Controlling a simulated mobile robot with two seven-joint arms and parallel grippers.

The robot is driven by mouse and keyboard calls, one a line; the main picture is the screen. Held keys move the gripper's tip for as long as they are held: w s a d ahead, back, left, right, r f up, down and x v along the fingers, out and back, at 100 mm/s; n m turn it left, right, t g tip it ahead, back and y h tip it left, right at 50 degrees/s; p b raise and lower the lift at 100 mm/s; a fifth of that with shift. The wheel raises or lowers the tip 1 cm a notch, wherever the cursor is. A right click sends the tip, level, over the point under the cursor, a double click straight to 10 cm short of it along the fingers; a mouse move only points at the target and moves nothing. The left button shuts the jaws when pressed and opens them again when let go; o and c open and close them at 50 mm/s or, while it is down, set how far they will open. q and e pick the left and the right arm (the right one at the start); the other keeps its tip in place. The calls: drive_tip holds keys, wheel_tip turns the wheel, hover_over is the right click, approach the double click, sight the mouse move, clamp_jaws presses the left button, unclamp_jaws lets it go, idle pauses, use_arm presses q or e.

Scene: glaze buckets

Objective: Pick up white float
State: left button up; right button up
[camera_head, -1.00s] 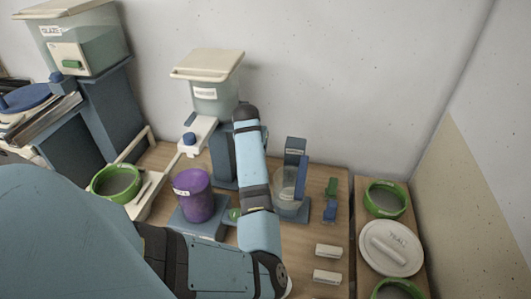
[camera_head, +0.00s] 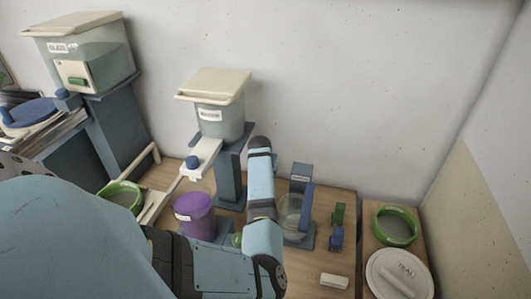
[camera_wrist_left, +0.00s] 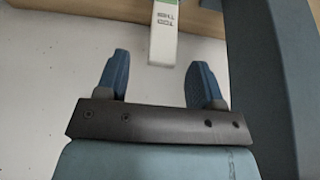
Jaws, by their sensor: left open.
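My left gripper (camera_wrist_left: 159,60) is open in the left wrist view, with its two blue fingers apart and nothing between them. A white piece (camera_wrist_left: 163,48) with a green part and dark upside-down lettering is just ahead of the fingertips, roughly between them. I cannot tell whether it is the white float. In the head view my left arm crosses the table and its gripper is hidden. A white block (camera_head: 334,281) lies on the table there; I cannot tell whether it is the same piece. My right gripper is not in view.
A purple container (camera_head: 194,213) and a clear cup (camera_head: 291,215) stand either side of my arm. A lidded bucket (camera_head: 220,118) stands on a blue stand behind. A green-rimmed bowl (camera_head: 397,226) and white lid (camera_head: 398,275) are at right. A wooden edge (camera_wrist_left: 205,18) crosses the wrist view's top.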

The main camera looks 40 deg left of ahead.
use_arm(q)
drive_tip(key=p+x, duration=0.1)
drive_tip(key=x, duration=0.4)
drive_tip(key=shift+w+a, duration=0.1)
drive_tip(key=shift+a, duration=0.1)
drive_tip(key=shift+r, duration=0.15)
clamp_jaws()
